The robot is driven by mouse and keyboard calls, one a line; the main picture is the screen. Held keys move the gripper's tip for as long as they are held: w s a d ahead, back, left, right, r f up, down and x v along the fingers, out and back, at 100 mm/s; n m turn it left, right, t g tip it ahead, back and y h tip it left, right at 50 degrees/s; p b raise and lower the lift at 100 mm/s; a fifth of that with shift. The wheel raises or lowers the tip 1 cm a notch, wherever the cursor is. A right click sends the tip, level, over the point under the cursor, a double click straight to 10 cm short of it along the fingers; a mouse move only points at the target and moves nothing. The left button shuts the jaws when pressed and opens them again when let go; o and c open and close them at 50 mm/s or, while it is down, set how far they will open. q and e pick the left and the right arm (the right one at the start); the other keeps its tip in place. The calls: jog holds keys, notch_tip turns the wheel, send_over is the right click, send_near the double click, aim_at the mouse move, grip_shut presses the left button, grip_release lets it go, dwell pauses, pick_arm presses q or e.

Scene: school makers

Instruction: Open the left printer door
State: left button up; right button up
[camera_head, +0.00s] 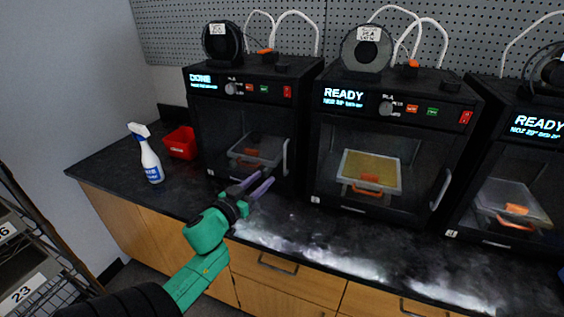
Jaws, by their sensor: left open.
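The left printer (240,120) is black, stands at the left of the counter, and its screen reads DONE. Its dark see-through door (225,135) looks shut, with a pale upright handle (285,157) at the door's right edge. A build plate with a small orange piece shows inside. My left gripper (258,184) is open and empty, in front of the lower part of this door, to the left of and below the handle. Its purple fingers point toward the printer. I cannot tell whether they touch the door. My right gripper is not in view.
A middle printer (398,118) and a right printer (535,125) both read READY. A spray bottle (150,160) and a red bin (181,142) stand left of the left printer. The black counter (300,222) has free room in front.

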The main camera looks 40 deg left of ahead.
pick_arm(q)
jog(key=w+a, duration=0.1)
jog(key=w, duration=1)
jog(key=shift+a+p, duration=0.3)
jog(key=shift+f, duration=0.1)
grip_shut()
dwell(0.5)
